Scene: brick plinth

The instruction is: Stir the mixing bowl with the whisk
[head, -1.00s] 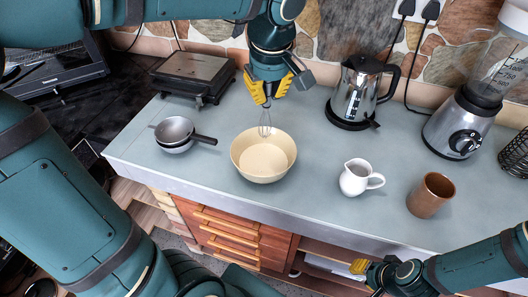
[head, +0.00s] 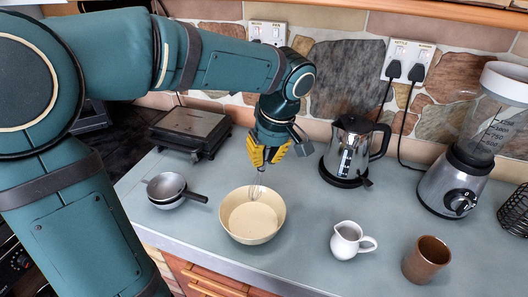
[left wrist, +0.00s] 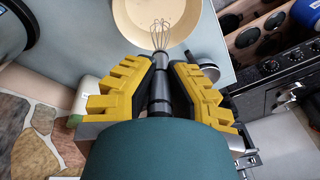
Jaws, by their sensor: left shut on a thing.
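A cream mixing bowl (head: 252,220) stands on the grey counter; in the left wrist view the bowl (left wrist: 128,20) is at the top. My left gripper (head: 266,158), with yellow fingers, is above the bowl's back rim. It is shut on the dark handle of the whisk (head: 257,187), whose wire loops point down. In the left wrist view the whisk (left wrist: 161,34) lies between the fingers (left wrist: 160,85), its wires over the bowl. In the head view the wires reach the bowl's far inner side; whether they touch it I cannot tell. My right gripper is not in view.
Two small pans (head: 168,187) stand left of the bowl. A white jug (head: 347,240) and a brown mug (head: 425,259) stand to the right. Behind are a flat appliance (head: 191,131), a kettle (head: 350,148) and a blender (head: 462,175). The counter between bowl and jug is clear.

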